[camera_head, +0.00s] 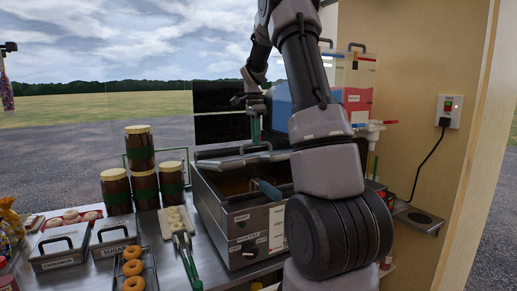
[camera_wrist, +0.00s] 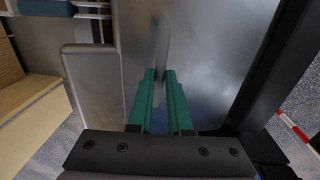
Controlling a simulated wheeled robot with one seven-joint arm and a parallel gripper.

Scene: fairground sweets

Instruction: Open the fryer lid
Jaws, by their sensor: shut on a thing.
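The steel fryer (camera_head: 235,215) stands on the counter, with brownish oil showing inside its front opening. Its lid (camera_head: 225,163) lies toward the back of the tank, seen nearly edge-on; its exact angle is hard to tell. The curved lid handle (camera_head: 256,148) is on top of it. My gripper (camera_head: 255,136) comes down from above with its green fingers at this handle. In the wrist view, the green fingers (camera_wrist: 153,92) are shut on the handle bar (camera_wrist: 161,45), with the grey metal lid (camera_wrist: 215,60) beyond. My arm hides the fryer's right side.
Left of the fryer are tongs (camera_head: 187,262), stacked brown jars (camera_head: 143,187), lidded sugar and cinnamon tins (camera_head: 60,247) and a rack of doughnuts (camera_head: 133,268). A drink dispenser (camera_head: 357,90) stands behind my arm. A blue-handled basket grip (camera_head: 270,190) sticks out of the fryer.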

